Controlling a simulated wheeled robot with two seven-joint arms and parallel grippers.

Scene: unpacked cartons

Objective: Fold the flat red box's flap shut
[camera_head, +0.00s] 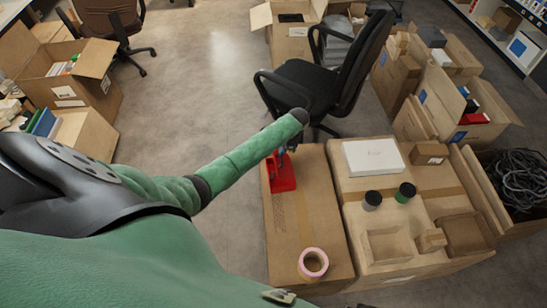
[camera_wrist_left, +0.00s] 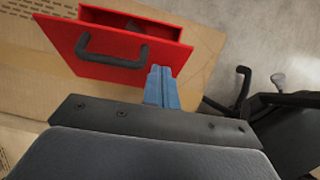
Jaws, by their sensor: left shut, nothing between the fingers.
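The flat red box (camera_head: 283,178) sits on a large closed carton, partly behind my left arm in the head view. In the left wrist view its red flap (camera_wrist_left: 148,56) carries a dark handle (camera_wrist_left: 98,46). The flap stands apart from the box body (camera_wrist_left: 150,18), and a dark gap shows between them. My left gripper (camera_wrist_left: 162,72) has its blue fingers together, with nothing between them. The fingertips are at the flap's lower edge; I cannot tell whether they touch it. In the head view the fingers are mostly hidden by the wrist. My right gripper is not seen.
A roll of pink tape (camera_head: 313,263) lies on the near end of the same carton (camera_head: 285,225). To the right, other cartons hold a white box (camera_head: 373,157) and two dark-lidded jars. A black office chair (camera_head: 325,85) stands just behind the carton.

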